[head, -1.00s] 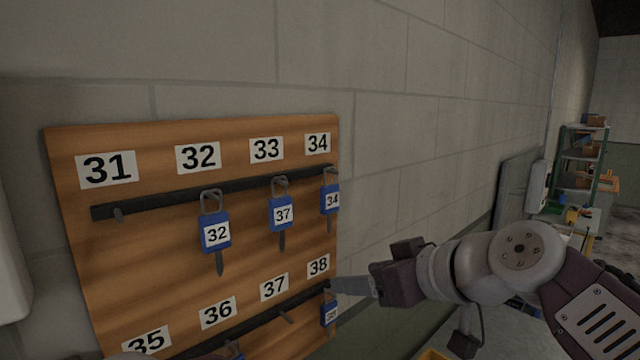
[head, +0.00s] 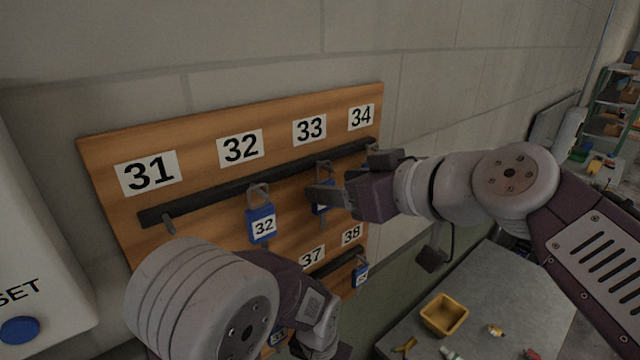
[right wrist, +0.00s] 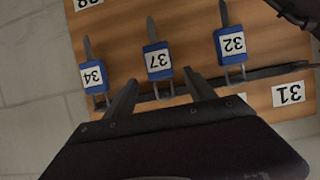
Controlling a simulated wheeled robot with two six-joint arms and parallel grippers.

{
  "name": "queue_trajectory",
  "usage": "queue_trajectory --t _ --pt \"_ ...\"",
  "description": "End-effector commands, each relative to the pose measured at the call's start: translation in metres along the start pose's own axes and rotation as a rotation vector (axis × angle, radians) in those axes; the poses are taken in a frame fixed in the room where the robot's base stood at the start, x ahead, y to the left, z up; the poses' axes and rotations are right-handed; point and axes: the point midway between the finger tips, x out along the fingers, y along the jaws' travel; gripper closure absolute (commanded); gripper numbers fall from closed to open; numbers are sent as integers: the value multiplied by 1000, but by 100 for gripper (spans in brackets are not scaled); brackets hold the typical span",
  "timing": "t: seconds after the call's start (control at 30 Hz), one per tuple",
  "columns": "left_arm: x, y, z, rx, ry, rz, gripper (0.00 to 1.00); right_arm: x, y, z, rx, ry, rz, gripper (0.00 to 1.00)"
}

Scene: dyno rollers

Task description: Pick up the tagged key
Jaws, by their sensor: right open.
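Blue-tagged keys hang from a black rail on a wooden board (head: 110,150). The key tagged 37 (head: 328,205) hangs under label 33, partly hidden by my right gripper in the head view. My right gripper (head: 318,192) is open in front of it. In the right wrist view, tag 37 (right wrist: 158,60) lies just beyond the two open fingertips (right wrist: 164,86), its loop showing between them. Key 32 (head: 262,224) hangs under label 32; it also shows in the right wrist view (right wrist: 232,45). Key 34 (right wrist: 94,76) hangs on the other side of 37. My left gripper's fingers are not visible.
My left arm covers the board's lower part. Another blue-tagged key (head: 361,275) hangs under label 38. The hook under label 31 (head: 150,173) is bare. A grey table (head: 480,315) with a yellow bin (head: 444,314) stands lower right. A white box (head: 35,270) is at left.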

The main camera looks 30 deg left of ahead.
Motion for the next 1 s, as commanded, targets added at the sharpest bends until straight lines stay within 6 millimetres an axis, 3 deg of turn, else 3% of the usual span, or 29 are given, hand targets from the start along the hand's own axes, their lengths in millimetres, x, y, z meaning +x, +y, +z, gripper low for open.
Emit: queue_trajectory --t 0.13,0.23,0.4,0.6,0.63,0.83,0.87,1.0 --pt "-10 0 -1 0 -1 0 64 9 -1 -2 2 -4 -2 36" --pt "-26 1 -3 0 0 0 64 27 -2 -1 3 -6 -3 36" --pt "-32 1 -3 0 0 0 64 50 -1 3 0 -3 -1 36" --pt "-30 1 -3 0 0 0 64 53 -1 4 0 0 1 36" --pt "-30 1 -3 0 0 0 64 53 -1 4 0 0 1 39" --pt "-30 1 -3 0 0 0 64 52 -1 4 0 0 1 95" --pt "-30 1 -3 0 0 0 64 52 -1 4 0 0 1 100" --pt "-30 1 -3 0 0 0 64 52 -1 4 0 1 1 100"
